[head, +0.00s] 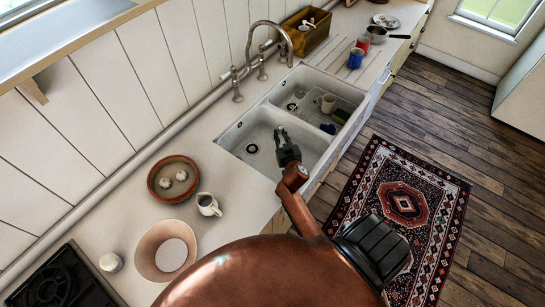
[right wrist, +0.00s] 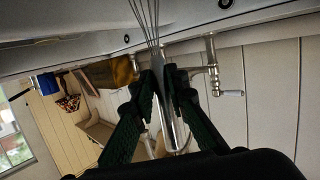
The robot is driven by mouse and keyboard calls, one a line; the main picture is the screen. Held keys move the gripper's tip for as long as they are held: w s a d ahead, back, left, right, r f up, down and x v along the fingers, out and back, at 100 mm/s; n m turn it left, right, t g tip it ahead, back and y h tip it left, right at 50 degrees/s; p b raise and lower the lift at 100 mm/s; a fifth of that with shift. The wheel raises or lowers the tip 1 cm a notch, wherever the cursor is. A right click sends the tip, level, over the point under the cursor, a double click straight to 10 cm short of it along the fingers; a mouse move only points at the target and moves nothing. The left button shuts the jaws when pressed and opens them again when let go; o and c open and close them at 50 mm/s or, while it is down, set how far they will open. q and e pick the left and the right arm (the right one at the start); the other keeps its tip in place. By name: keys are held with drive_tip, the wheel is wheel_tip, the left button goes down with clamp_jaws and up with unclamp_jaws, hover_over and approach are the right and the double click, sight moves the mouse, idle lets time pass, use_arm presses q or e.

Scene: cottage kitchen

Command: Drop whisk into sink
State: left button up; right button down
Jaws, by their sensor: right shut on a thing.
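My right gripper (head: 282,138) is over the near basin of the white double sink (head: 236,133) in the head view. In the right wrist view, the right gripper (right wrist: 166,72) is shut on the whisk (right wrist: 151,20). The whisk's wires point to the top of that picture and its metal handle runs between the fingers. In the head view the whisk is too small or hidden to make out. My left gripper is not in view.
The faucet (head: 268,40) rises behind the sink. A white jug (head: 208,204) and a terracotta bowl (head: 173,179) stand on the counter at left. Blue (head: 356,58) and red mugs stand beyond the sink.

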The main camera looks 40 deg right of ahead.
drive_tip(key=c, duration=1.8)
unclamp_jaws()
drive_tip(key=v, duration=1.2)
drive_tip(key=shift+s, duration=0.1)
